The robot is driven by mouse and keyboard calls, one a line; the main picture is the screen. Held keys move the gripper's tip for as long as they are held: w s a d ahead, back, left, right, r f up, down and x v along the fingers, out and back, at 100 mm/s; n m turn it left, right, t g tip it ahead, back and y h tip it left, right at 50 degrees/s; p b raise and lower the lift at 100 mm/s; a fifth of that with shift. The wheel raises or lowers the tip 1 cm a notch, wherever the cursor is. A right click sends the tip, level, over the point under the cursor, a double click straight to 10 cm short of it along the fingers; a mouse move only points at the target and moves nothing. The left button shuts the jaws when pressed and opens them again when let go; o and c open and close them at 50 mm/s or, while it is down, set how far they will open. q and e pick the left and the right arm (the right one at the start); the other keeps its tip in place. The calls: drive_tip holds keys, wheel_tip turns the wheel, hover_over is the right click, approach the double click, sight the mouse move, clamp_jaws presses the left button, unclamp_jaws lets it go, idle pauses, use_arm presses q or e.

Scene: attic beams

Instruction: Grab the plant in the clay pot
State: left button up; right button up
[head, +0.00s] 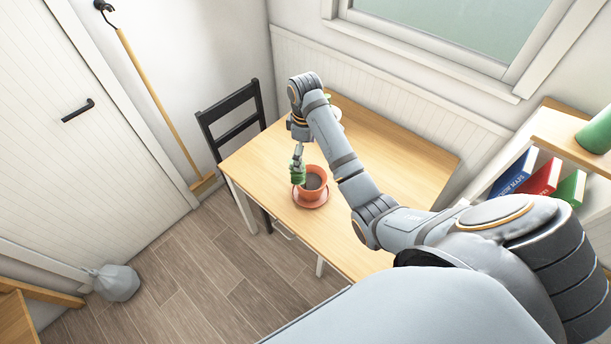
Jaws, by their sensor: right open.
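A clay pot (316,192) with dark soil stands upright on a clay saucer (311,204) near the left front edge of the wooden table. A small green plant (297,174) shows at the pot's left rim, right under my gripper. My right gripper (299,159) points down over the plant from above and is open. The fingers are small in the view, and I cannot tell whether they touch the plant. My left gripper is out of view.
A pale pot with a bit of green (335,108) stands farther back on the table (410,157), partly hidden by my arm. A black chair (232,127) is at the table's left end. A shelf (565,128) with books is at right.

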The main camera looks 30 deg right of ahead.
sight(305, 164)
drive_tip(key=shift+s+f+b, duration=0.2)
drive_tip(key=shift+f+b, duration=0.4)
drive_tip(key=shift+s+f+b, duration=0.2)
drive_tip(key=shift+f+b, duration=0.35)
drive_tip(key=shift+f, duration=0.05)
drive_tip(key=f+b, duration=0.2)
drive_tip(key=f, duration=0.1)
drive_tip(key=shift+w+b, duration=0.25)
drive_tip(key=shift+b, duration=0.15)
drive_tip(key=shift+w+f, duration=0.15)
drive_tip(key=shift+f, duration=0.1)
drive_tip(key=f+b, duration=0.2)
drive_tip(key=b, duration=0.1)
drive_tip(key=shift+a+f, duration=0.2)
drive_tip(key=shift+a, duration=0.05)
drive_tip(key=shift+w+a+f, duration=0.1)
drive_tip(key=shift+f, duration=1)
drive_tip(key=shift+r, duration=0.1)
drive_tip(key=c, duration=0.3)
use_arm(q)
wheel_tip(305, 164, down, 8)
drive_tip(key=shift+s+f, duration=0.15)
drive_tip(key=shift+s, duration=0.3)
use_arm(e)
drive_tip(key=c, duration=1.3)
